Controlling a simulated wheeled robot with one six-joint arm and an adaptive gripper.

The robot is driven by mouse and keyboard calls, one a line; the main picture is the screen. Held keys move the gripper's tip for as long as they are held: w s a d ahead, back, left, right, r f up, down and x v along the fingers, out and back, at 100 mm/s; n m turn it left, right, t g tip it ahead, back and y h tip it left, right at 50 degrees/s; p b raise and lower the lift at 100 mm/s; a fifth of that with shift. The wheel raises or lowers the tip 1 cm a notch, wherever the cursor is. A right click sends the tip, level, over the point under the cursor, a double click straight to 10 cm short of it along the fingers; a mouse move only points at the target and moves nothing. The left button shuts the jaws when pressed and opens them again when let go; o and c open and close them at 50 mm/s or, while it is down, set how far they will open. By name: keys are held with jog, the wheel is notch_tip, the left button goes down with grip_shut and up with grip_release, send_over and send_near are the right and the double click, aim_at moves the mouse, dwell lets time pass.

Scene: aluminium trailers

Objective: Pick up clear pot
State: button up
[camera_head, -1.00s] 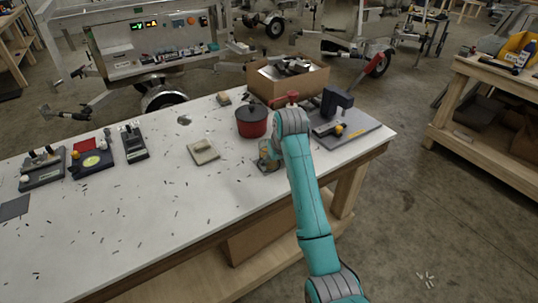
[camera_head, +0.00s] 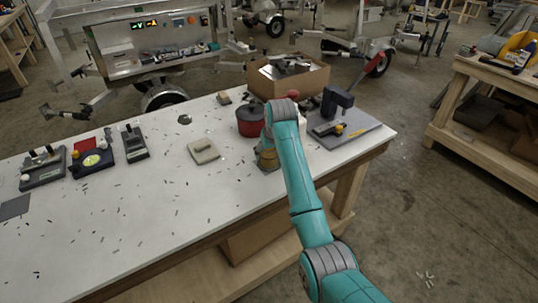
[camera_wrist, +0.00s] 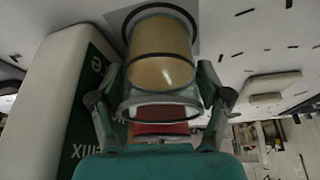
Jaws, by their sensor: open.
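The clear pot (camera_wrist: 160,55) is a see-through jar with amber-yellow contents. In the wrist view it is between the two fingers of my gripper (camera_wrist: 159,75), which are spread on either side of it. I cannot tell whether the fingers touch it. In the head view the clear pot (camera_head: 267,159) stands on the white table near its front edge, partly hidden by my arm. My gripper itself is mostly hidden behind the arm there.
A white and green container (camera_wrist: 62,85) stands close to the left in the wrist view. A dark red pot (camera_head: 250,122) is just behind the clear pot. A beige block (camera_head: 203,151) lies to its left; a press-like tool (camera_head: 336,104) stands right. Small dark bits litter the white table (camera_head: 140,220).

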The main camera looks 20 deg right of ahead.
jog(key=c, duration=1)
jog(key=shift+r, duration=0.2)
